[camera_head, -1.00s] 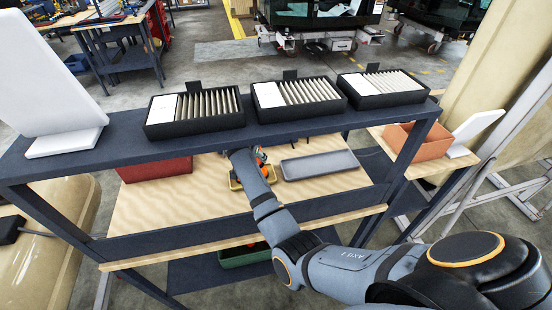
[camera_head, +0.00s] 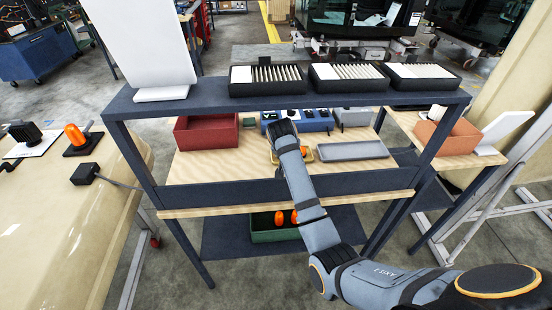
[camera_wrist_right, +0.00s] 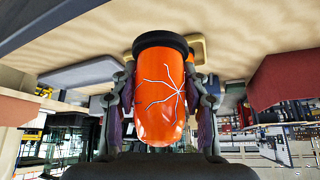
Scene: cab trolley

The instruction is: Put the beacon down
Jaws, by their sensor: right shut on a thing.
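My right gripper (camera_wrist_right: 163,105) is shut on an orange beacon (camera_wrist_right: 160,85) with a black base ring and white crack-like lines on its dome. In the right wrist view, the base ring points toward the wooden shelf. A small yellow tray (camera_wrist_right: 198,48) shows behind the ring; I cannot tell whether they touch. The yellow tray (camera_head: 308,155) shows beside the arm. My left gripper is not in view.
A red bin (camera_head: 206,135) and a grey tray (camera_head: 352,151) flank the yellow tray. The upper shelf (camera_head: 215,100) with black boxes (camera_head: 268,80) overhangs. A green bin (camera_head: 270,234) below holds orange beacons. Another beacon (camera_head: 75,136) stands on the cream surface at left.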

